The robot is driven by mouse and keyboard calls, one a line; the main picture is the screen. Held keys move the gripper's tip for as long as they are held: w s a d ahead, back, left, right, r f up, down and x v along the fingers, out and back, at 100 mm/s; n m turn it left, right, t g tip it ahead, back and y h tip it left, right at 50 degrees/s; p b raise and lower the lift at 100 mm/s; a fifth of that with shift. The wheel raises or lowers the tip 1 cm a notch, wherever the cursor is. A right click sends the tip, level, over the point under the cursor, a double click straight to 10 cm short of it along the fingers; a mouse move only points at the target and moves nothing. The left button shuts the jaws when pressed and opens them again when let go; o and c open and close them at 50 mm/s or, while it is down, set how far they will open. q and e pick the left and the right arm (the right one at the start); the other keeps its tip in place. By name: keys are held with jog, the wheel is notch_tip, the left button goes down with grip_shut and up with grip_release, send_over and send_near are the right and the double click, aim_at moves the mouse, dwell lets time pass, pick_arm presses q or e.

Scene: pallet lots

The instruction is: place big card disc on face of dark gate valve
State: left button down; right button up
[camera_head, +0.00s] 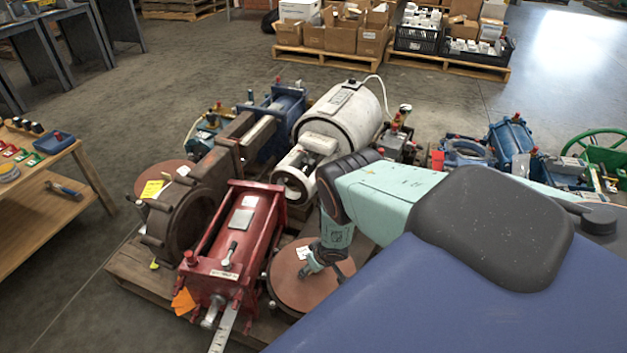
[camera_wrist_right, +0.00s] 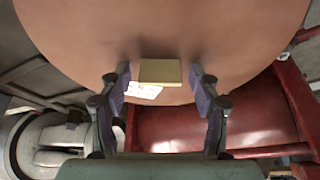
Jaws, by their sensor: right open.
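A large brown card disc (camera_head: 300,296) lies at the front right of the pallet, beside the red machine. It fills the upper part of the right wrist view (camera_wrist_right: 160,25), with a tan block (camera_wrist_right: 160,72) and a white label on it. My right gripper (camera_head: 318,262) is at this disc. Its fingers (camera_wrist_right: 160,85) are open, one on each side of the block, with gaps beside it. The dark gate valve (camera_head: 158,228) stands left of the red machine, its round flange facing forward. My left gripper is not in view.
A red machine (camera_head: 238,235) stands between the disc and the valve. A second brown disc (camera_head: 150,178) with a yellow label is behind the valve. A white cylinder (camera_head: 345,115) and blue machines stand behind.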

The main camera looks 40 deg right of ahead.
jog(key=shift+r+p, duration=0.35)
jog(key=shift+p, duration=0.1)
jog(key=p+v, duration=0.9)
jog(key=v, duration=0.2)
jog(key=shift+s+r+p, duration=0.15)
jog(key=shift+r+p, duration=0.15)
dwell(0.5)
